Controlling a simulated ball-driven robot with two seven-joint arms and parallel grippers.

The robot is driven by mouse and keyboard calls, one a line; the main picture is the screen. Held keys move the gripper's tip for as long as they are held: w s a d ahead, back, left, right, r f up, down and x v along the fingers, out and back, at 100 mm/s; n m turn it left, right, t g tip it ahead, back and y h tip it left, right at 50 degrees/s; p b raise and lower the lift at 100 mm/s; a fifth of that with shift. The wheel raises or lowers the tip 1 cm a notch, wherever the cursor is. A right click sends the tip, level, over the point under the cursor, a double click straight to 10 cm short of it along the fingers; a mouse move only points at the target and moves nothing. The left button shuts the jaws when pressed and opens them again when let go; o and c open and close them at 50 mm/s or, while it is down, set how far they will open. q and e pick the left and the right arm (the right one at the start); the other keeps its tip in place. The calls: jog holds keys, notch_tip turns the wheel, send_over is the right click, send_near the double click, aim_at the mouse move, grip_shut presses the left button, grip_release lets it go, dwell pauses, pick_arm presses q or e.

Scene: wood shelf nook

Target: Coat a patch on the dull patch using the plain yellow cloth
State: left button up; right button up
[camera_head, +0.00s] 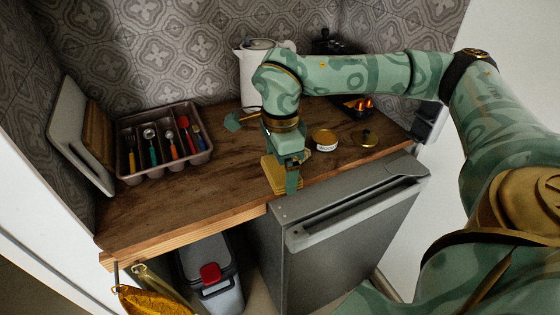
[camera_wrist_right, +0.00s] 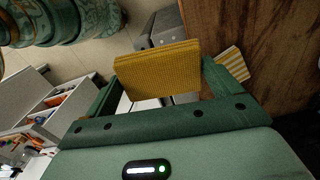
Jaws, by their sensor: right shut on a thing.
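My right gripper (camera_head: 290,182) is over the front part of the wooden counter (camera_head: 200,190), pointing down. It is shut on the plain yellow cloth, a folded pad (camera_wrist_right: 158,70) seen between the fingers in the right wrist view. A yellow-and-white striped cloth (camera_wrist_right: 234,63) lies on the counter beside one finger there. In the head view, yellow cloth (camera_head: 270,176) shows left of the fingers. An open round tin (camera_head: 325,139) with orange contents stands right of the gripper, its lid (camera_head: 366,138) farther right. I cannot pick out the dull patch clearly. My left gripper is out of view.
A cutlery tray (camera_head: 160,174) and leaning boards (camera_head: 83,135) stand at the left. A grey appliance (camera_head: 340,225) stands below the counter. The counter's left middle is clear.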

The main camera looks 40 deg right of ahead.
jog(key=shift+w, duration=0.1)
dwell(0.7)
jog(key=w+d+f+b, duration=0.35)
jog(key=w+f, duration=0.25)
jog(key=w, duration=0.4)
jog(key=b, duration=0.3)
send_over(260, 173)
notch_tip(260, 173, down, 5)
jog(key=shift+r, duration=0.15)
notch_tip(260, 173, down, 2)
jog(key=shift+f, duration=0.25)
notch_tip(260, 173, up, 4)
jog(key=shift+f+p, duration=0.2)
jog(key=shift+p, duration=0.3)
jog(key=shift+c, duration=0.3)
jog(key=shift+d+r, duration=0.15)
jog(key=shift+r, duration=0.25)
